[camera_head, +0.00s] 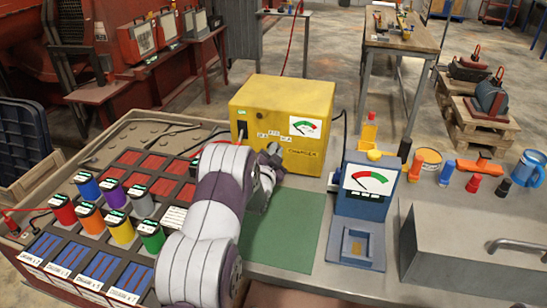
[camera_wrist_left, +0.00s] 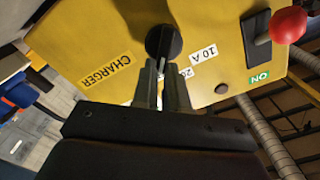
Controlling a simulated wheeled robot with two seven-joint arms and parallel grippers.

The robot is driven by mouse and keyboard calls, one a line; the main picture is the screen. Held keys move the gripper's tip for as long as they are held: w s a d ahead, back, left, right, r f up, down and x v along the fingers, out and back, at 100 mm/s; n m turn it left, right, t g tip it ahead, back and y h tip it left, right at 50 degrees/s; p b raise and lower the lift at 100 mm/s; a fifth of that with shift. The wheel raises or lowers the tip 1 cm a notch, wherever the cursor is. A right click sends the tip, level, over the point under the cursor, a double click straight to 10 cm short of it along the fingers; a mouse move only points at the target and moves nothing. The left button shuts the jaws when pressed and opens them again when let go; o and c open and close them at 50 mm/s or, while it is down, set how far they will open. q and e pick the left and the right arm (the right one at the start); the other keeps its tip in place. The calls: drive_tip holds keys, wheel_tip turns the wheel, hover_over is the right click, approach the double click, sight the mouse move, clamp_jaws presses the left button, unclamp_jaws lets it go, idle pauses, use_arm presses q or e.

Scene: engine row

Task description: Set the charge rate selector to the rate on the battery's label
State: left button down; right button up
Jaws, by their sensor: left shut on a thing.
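The yellow charger (camera_head: 285,97) stands on the bench at the back, with a meter on its front. My left gripper (camera_head: 269,156) reaches its front face, and my arm hides part of it. In the left wrist view, the round black selector knob (camera_wrist_left: 163,42) sits on the yellow panel. My left gripper (camera_wrist_left: 165,68) is shut on the knob's grip, its fingers on either side. A "10 A" label (camera_wrist_left: 204,53) and a partly hidden "20" label (camera_wrist_left: 186,72) lie beside the knob. Which rate the knob points at is unclear. The battery's label cannot be read. My right gripper is out of view.
A red-knobbed lever (camera_wrist_left: 288,26) stands near a green "ON" label (camera_wrist_left: 260,75) on the charger. A blue tester (camera_head: 364,200) stands right of a green mat (camera_head: 285,235). Coloured cylinders (camera_head: 122,228) stand in a tray at left. A grey box (camera_head: 475,250) occupies the right.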

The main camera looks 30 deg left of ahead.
use_arm(q)
drive_tip(key=shift+d+f+m+b, duration=0.1)
drive_tip(key=shift+f+m+b, duration=0.05)
drive_tip(key=shift+m+b, duration=0.3)
idle(0.3)
drive_tip(key=c, duration=1.2)
unclamp_jaws()
drive_tip(key=shift+o, duration=0.2)
drive_tip(key=b+v, duration=0.1)
drive_tip(key=v, duration=1.1)
drive_tip(key=shift+s, duration=0.35)
